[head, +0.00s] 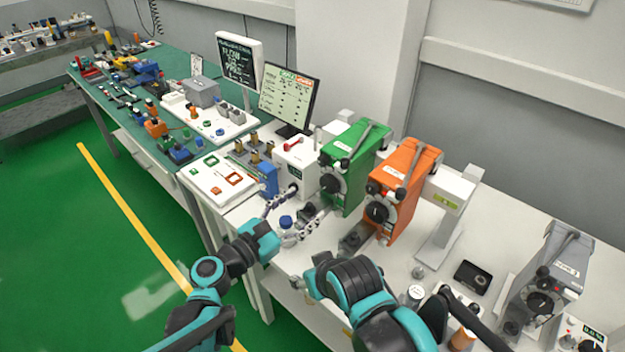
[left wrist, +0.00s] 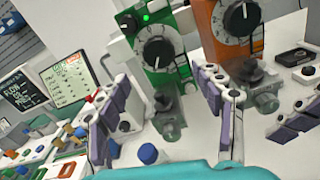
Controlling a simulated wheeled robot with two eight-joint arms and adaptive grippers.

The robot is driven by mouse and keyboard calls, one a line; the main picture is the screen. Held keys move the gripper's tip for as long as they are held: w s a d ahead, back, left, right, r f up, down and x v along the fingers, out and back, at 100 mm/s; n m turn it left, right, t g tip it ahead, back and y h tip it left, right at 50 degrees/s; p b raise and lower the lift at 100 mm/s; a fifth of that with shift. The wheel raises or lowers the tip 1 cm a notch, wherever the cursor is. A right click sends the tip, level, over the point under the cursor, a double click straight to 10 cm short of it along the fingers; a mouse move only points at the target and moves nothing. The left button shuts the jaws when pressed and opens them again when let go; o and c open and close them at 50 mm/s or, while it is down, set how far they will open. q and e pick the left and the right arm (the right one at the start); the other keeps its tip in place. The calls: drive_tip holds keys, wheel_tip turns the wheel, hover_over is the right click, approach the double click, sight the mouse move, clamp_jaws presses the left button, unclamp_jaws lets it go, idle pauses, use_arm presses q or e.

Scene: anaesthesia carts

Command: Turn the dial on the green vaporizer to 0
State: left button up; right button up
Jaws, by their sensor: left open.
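The green vaporizer (head: 355,146) stands on the white bench, left of the orange vaporizer (head: 405,185). Its dial (head: 330,182) is a black knob on its front face; in the left wrist view the dial (left wrist: 157,52) has a pale scale ring, but its setting is too small to read. My left gripper (head: 308,203) is open and empty, in front of and below the green dial, apart from it. In the left wrist view its fingers spread to either side below the dial. My right arm shows at the lower middle, but I see no right gripper fingers.
A white box (head: 297,168) and a blue-capped bottle (head: 286,224) stand close to the left gripper. Two screens (head: 289,97) stand behind. A grey vaporizer (head: 545,280) and a small black device (head: 473,277) are at right. The green floor at left is clear.

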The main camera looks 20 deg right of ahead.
sight(327, 186)
use_arm(q)
drive_tip(key=b+x, duration=0.1)
drive_tip(key=x, duration=0.5)
drive_tip(key=shift+w+d+b, duration=0.1)
drive_tip(key=shift+d+b, duration=0.2)
drive_tip(key=shift+d, duration=0.05)
drive_tip(key=shift+w+d+r, duration=0.15)
drive_tip(key=shift+w+d, duration=0.1)
drive_tip(key=shift+d, duration=0.25)
drive_tip(key=c, duration=1.2)
